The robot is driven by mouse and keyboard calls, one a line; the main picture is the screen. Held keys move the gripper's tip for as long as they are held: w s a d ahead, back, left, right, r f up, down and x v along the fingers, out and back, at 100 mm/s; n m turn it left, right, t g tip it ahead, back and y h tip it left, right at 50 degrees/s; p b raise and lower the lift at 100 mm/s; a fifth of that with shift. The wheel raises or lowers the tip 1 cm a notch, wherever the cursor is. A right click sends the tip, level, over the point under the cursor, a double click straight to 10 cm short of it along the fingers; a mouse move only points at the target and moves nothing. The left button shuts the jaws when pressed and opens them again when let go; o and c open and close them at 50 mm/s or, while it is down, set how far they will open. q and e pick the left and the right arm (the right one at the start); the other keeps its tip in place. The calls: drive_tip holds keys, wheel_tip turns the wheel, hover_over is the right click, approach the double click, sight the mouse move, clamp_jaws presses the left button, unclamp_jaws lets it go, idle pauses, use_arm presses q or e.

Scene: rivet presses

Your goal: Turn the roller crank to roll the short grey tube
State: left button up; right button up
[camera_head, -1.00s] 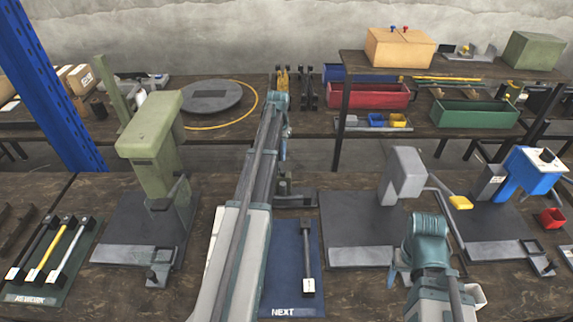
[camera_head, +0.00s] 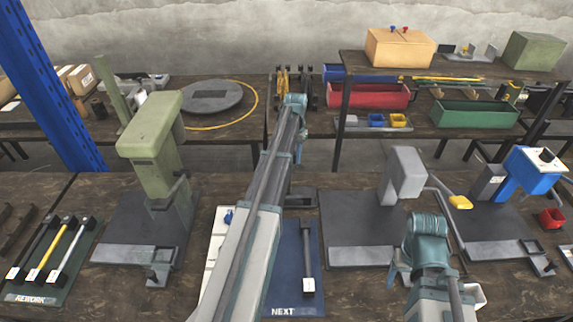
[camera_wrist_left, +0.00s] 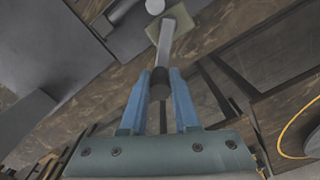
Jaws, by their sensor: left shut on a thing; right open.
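In the left wrist view, my left gripper (camera_wrist_left: 161,78) is shut on the dark grip (camera_wrist_left: 158,90) of a crank. The light grey crank arm (camera_wrist_left: 166,42) runs from the grip to a pale green plate (camera_wrist_left: 173,25). In the head view, my left arm reaches over the bench and hides its gripper and most of the roller; a dark base (camera_head: 304,198) shows beside the arm. I cannot make out the short grey tube in the roller. My right gripper is open, mostly hidden by its arm at the lower right.
A blue NEXT mat (camera_head: 283,306) holds a dark rod (camera_head: 308,258). A green press (camera_head: 152,140) stands left, and a grey press (camera_head: 405,175) and a blue press (camera_head: 532,172) stand right. A REWORK mat (camera_head: 72,285) holds several rods. A white panel (camera_head: 222,232) lies beside my left arm.

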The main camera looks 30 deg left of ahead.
use_arm(q)
drive_tip(key=shift+s+d, duration=0.3)
drive_tip(key=shift+d, duration=0.45)
drive_tip(key=shift+s+d, duration=0.3)
drive_tip(key=shift+d, duration=0.45)
drive_tip(key=shift+c, duration=0.2)
drive_tip(key=shift+s, duration=0.1)
